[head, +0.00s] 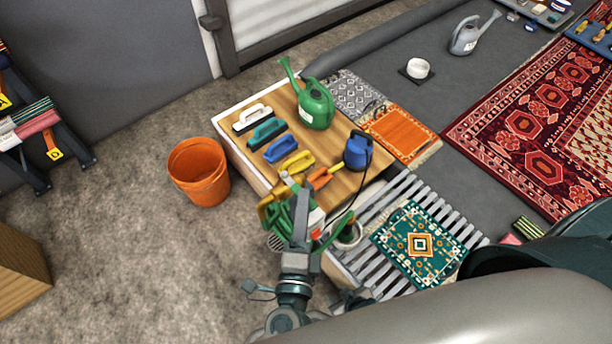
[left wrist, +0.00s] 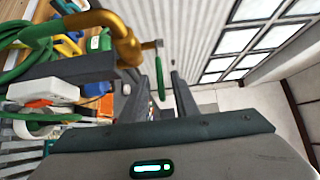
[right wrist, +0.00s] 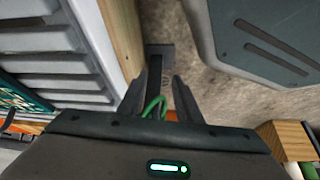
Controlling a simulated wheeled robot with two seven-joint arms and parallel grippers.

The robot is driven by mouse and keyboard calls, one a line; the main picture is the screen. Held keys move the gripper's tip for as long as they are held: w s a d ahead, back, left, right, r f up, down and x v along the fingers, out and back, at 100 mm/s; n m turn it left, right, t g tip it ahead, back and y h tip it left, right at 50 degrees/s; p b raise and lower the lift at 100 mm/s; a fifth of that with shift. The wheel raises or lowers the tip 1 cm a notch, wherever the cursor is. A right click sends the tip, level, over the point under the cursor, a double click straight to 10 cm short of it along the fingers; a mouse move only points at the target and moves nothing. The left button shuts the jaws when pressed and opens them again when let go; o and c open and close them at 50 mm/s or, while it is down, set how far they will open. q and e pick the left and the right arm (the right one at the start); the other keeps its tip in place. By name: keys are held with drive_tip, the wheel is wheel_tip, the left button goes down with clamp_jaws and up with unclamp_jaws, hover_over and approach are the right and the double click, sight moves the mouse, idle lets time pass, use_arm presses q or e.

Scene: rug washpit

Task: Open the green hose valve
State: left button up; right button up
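A brass tap pipe (head: 267,206) with a coiled green hose (head: 278,222) stands at the near corner of the wooden table. In the left wrist view the brass pipe (left wrist: 125,42) bends close in front of the camera, and a slim green valve handle (left wrist: 160,76) shows beyond it. My left gripper (left wrist: 153,92) is open, and the handle appears in line with the gap between its fingers. I cannot tell whether they touch. My right gripper (right wrist: 158,98) is open and points down; a green hose loop (right wrist: 153,106) shows between its fingers, apparently below them.
The wooden table (head: 345,185) carries brushes, a green watering can (head: 316,106) and a blue sprayer (head: 358,151). An orange bucket (head: 199,172) stands left of it. A slatted pallet (head: 376,212) with a small teal rug (head: 420,244) lies at right.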

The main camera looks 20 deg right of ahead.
use_arm(q)
drive_tip(key=p+x, duration=0.1)
drive_tip(key=x, duration=0.5)
drive_tip(key=shift+w, duration=0.3)
drive_tip(key=shift+d, duration=0.15)
clamp_jaws()
idle(1.1)
